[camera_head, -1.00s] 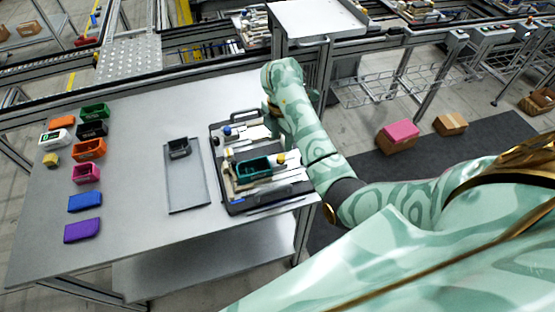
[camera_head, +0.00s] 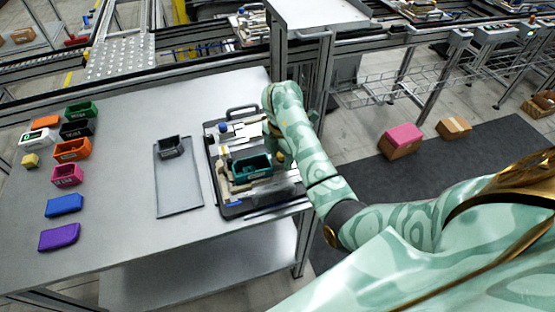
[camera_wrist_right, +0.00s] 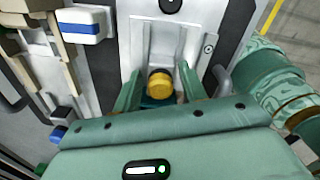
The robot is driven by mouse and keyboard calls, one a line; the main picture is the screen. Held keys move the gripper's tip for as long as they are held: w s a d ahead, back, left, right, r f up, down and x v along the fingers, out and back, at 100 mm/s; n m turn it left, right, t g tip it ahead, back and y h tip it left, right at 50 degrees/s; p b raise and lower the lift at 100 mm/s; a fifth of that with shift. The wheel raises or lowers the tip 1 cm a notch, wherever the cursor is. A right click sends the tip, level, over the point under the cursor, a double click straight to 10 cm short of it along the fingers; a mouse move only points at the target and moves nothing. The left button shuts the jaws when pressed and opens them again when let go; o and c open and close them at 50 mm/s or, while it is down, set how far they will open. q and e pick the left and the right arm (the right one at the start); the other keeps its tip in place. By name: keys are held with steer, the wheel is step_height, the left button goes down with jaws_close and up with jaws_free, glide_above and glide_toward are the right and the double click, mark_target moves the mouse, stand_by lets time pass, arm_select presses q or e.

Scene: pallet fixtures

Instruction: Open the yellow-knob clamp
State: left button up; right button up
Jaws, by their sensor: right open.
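The yellow knob (camera_wrist_right: 160,84) of the clamp shows in the right wrist view, seen from above. My right gripper (camera_wrist_right: 159,76) is open, with one green finger on each side of the knob. Gaps show between the fingers and the knob, and I see no grip on it. In the head view the right hand is over the right side of the pallet fixture (camera_head: 232,210), and arm and hand hide the yellow knob. A teal bin (camera_head: 252,170) sits on the fixture beside the hand. My left gripper is not in view.
A blue knob (camera_wrist_right: 58,133) and a white block with a blue stripe (camera_wrist_right: 82,26) are near the hand. A grey tray (camera_head: 180,196) with a dark bin (camera_head: 171,147) lies left of the fixture. Several coloured bins and blocks stand at the table's left. The table between is clear.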

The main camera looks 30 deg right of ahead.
steer(key=c, duration=0.6)
steer(key=shift+d, duration=0.2)
steer(key=shift+s+d, duration=0.2)
steer(key=shift+d, duration=0.4)
steer(key=shift+s+d, duration=0.15)
steer(key=shift+d, duration=0.4)
steer(key=o, duration=0.6)
steer(key=shift+a, duration=0.1)
steer(key=shift+r+p, duration=0.1)
steer(key=shift+p, duration=0.25)
step_height(320, 180, up, 8)
steer(key=p, duration=0.7)
